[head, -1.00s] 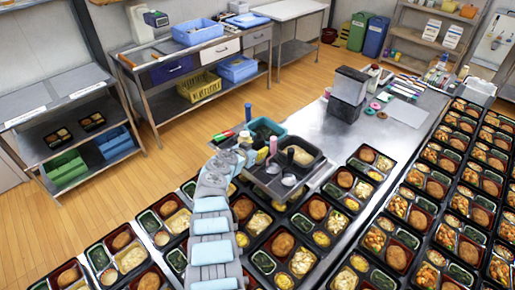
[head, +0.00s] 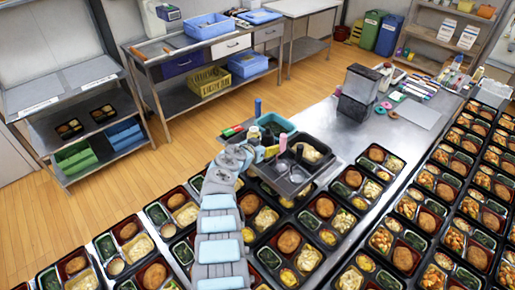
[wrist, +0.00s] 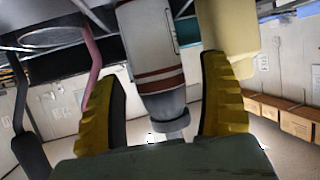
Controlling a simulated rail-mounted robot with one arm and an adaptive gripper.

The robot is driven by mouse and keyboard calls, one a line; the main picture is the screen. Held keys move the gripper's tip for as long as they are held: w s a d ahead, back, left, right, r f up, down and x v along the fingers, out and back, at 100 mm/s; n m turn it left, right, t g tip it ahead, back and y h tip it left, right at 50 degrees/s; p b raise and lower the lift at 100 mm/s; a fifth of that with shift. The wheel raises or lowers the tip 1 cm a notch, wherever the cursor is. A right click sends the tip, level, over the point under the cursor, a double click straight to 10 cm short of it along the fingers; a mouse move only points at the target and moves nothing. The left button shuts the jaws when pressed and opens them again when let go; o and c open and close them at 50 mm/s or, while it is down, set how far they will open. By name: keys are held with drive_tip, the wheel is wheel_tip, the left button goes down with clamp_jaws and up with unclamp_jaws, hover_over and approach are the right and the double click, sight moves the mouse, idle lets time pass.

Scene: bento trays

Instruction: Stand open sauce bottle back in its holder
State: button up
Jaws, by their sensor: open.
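In the wrist view, a white bottle with dark red bands (wrist: 150,45) and a grey neck lies between the two yellow-padded fingers of my gripper (wrist: 160,105). The gripper is open, and a gap shows beside the bottle's neck. A cream-coloured bottle or container (wrist: 228,25) is close behind the right finger. In the head view, my gripper (head: 252,156) is at the left side of the sauce station (head: 295,187). Small bottles, one of them pink (head: 283,143), stand around it. I cannot make out the holder or which bottle it belongs to.
A dark sauce tub (head: 327,160) and a teal tub (head: 286,124) sit on the station close to my gripper. Ladle handles, one pink (wrist: 90,45), hang left of the fingers. Filled bento trays (head: 325,208) crowd the table below. The steel counter (head: 330,125) behind has free room.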

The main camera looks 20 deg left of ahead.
drive_tip(key=shift+s, duration=0.15)
drive_tip(key=v, duration=1.1)
drive_tip(key=shift+s+r, duration=0.2)
idle(0.4)
drive_tip(key=shift+a, duration=0.1)
drive_tip(key=shift+w, duration=0.1)
idle(0.4)
